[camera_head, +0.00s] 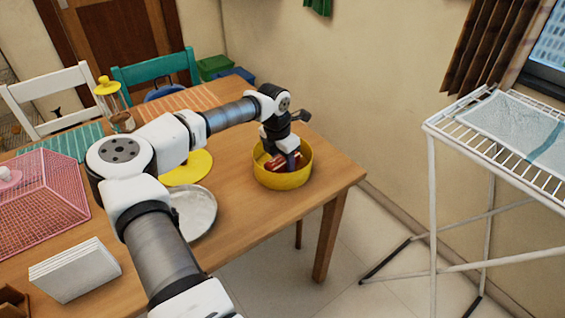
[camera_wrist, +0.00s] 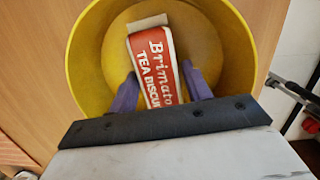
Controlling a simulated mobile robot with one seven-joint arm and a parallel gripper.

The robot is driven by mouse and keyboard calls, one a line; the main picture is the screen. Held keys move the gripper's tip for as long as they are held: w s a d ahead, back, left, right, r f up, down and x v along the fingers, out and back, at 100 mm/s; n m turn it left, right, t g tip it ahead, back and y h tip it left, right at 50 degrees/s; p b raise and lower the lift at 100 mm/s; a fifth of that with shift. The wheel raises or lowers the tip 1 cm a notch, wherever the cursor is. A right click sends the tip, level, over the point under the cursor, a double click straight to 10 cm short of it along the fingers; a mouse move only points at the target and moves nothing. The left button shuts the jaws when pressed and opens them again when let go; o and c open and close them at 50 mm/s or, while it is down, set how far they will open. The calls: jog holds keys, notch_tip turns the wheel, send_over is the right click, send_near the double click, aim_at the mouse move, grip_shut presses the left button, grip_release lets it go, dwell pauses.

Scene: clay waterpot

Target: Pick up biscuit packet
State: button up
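The biscuit packet (camera_wrist: 155,70) is red and white with "Tea Biscuits" lettering. It lies inside a round yellow bowl (camera_wrist: 88,60). In the head view the red packet (camera_head: 273,163) shows beside my gripper, inside the yellow bowl (camera_head: 283,182) near the table's right end. My gripper (camera_wrist: 160,72) points down into the bowl, with one purple finger on each side of the packet. The fingers are spread and a small gap shows on the right, so it looks open. The packet's near end is hidden behind my gripper.
The bowl wall surrounds my fingers closely. On the wooden table (camera_head: 240,215) are a yellow mat (camera_head: 190,168), a pale plate (camera_head: 195,210), a pink mesh cover (camera_head: 40,195), a glass jar (camera_head: 112,103) and white napkins (camera_head: 75,268). A drying rack (camera_head: 480,140) stands at right.

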jog(key=c, duration=0.7)
jog(key=shift+r, duration=0.1)
